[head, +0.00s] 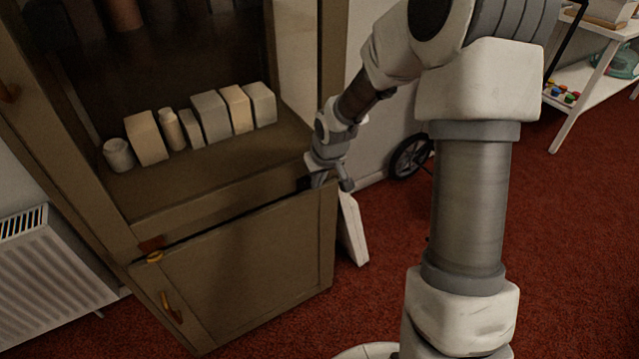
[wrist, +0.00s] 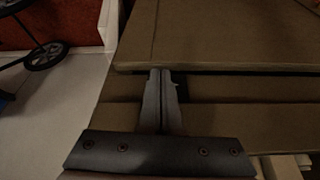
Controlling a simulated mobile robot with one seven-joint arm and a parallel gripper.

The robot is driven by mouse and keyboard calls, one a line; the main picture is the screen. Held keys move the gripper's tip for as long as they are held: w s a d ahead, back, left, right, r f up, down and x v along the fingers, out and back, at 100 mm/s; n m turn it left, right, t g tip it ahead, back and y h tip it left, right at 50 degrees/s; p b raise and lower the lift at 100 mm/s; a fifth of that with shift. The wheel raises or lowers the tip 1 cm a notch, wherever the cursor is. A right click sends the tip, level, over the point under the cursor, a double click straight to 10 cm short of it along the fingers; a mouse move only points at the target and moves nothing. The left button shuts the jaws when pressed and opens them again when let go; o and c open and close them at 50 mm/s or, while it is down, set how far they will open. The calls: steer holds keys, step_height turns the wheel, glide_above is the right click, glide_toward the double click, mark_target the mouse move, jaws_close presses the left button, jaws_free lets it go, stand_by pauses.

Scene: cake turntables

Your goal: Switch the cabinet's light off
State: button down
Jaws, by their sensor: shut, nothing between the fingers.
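The brown wooden cabinet (head: 230,215) stands at the left in the head view, with an open upper shelf and a closed lower door. Its inside looks dim, and I see no glowing lamp. My gripper (head: 313,182) is at the cabinet's front right corner, level with the strip between shelf and door. A small dark piece (head: 303,184), perhaps the switch, sits there beside the fingers. In the wrist view my gripper (wrist: 160,73) is shut and empty, its tips close to the cabinet front (wrist: 220,40). A dark patch (wrist: 179,84) shows just right of the tips; contact is unclear.
Several pale boxes and jars (head: 210,115) line the shelf. A white radiator (head: 45,270) is at the left. A white panel (head: 352,230) leans right of the cabinet, with a black wheel (head: 411,157) behind. Red carpet (head: 570,240) is open at right.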

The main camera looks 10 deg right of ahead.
steer(key=shift+w+n+p, duration=0.4)
steer(key=shift+n+p, duration=0.1)
steer(key=shift+p, duration=0.4)
steer(key=shift+s+a, duration=0.1)
steer(key=shift+a, duration=0.05)
steer(key=shift+s+a, duration=0.35)
steer(key=shift+a, duration=0.2)
steer(key=shift+s, duration=0.1)
